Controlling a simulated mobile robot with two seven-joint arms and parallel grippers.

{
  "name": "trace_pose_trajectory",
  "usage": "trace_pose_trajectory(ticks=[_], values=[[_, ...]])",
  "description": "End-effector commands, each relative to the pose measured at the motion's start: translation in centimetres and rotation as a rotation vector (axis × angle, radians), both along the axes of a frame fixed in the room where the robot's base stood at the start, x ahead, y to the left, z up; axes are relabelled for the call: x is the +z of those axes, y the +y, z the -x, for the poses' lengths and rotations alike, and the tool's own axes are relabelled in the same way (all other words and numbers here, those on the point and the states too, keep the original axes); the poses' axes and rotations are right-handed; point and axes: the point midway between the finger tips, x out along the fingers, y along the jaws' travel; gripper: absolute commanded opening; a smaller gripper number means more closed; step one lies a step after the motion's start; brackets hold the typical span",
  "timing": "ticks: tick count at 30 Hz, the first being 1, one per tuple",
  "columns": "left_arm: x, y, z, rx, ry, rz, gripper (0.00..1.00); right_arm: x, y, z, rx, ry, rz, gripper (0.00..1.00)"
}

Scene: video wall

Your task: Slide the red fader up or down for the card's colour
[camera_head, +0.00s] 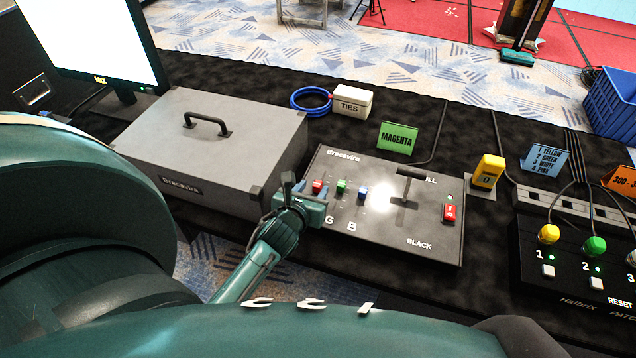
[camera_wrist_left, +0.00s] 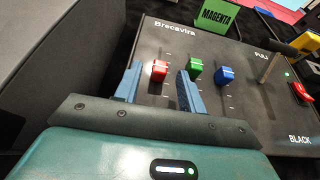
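The control panel (camera_head: 335,228) lies on the black table. Its red fader (camera_head: 317,186) is at the left, beside the green fader (camera_head: 341,186) and the blue fader (camera_head: 363,193). A green card (camera_head: 398,138) reading MAGENTA stands behind the panel. My left gripper (camera_wrist_left: 160,88) is open, with its blue fingers either side of the red fader (camera_wrist_left: 159,70) in the left wrist view; whether they touch it I cannot tell. In that view the green fader (camera_wrist_left: 195,66) is just right of the right finger. My right gripper is not in view.
A grey case (camera_head: 215,140) stands left of the panel, close to my left gripper. A T-shaped lever (camera_head: 408,185) and a red switch (camera_head: 449,213) sit on the panel's right. A yellow device (camera_head: 488,171) and a patch box (camera_head: 575,285) are further right.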

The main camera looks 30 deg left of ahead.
Motion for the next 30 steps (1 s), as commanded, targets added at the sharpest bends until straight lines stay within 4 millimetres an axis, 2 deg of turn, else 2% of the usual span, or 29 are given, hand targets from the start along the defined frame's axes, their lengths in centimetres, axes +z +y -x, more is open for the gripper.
trace_pose_trajectory(ticks=[3, 8, 19, 30], values=[[-0.8, 0.4, -2.0, 0.002, -0.002, 0.003, 0.4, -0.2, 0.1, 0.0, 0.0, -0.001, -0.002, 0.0], [-1.4, 0.8, -3.4, 0.001, -0.002, 0.004, 0.4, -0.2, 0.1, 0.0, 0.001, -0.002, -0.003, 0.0], [-1.7, 0.9, -3.9, -0.001, 0.0, 0.001, 0.4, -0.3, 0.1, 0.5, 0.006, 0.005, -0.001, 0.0], [-1.7, 0.9, -3.8, 0.0, -0.001, 0.002, 0.11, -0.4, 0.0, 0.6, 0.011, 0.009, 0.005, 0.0]])
